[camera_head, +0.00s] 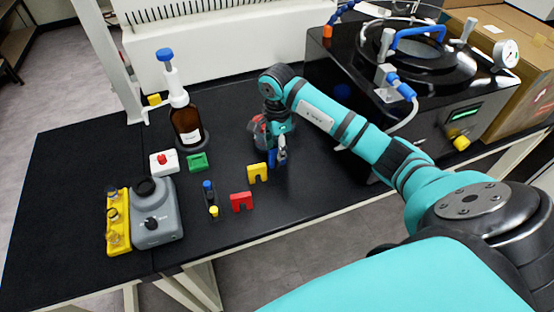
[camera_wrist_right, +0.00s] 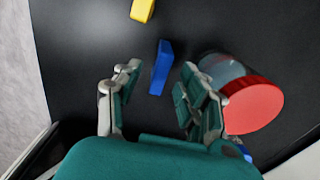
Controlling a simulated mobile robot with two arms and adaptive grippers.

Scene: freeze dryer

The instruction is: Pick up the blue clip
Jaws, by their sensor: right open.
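The blue clip (camera_wrist_right: 161,67) stands on the black table in the right wrist view, between and slightly beyond the fingertips of my right gripper (camera_wrist_right: 159,84). The fingers are apart and do not visibly touch it. In the head view my right gripper (camera_head: 279,148) points down at the table, and a blue patch of the clip (camera_head: 273,158) shows beside its fingers, the rest hidden. My left gripper is out of view.
A clear jar with a red lid (camera_wrist_right: 252,104) lies close to my right finger. A yellow clip (camera_head: 257,172), a red clip (camera_head: 241,201) and a green clip (camera_head: 198,162) are left of the gripper. A brown bottle (camera_head: 187,124) and the freeze dryer (camera_head: 345,75) stand behind.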

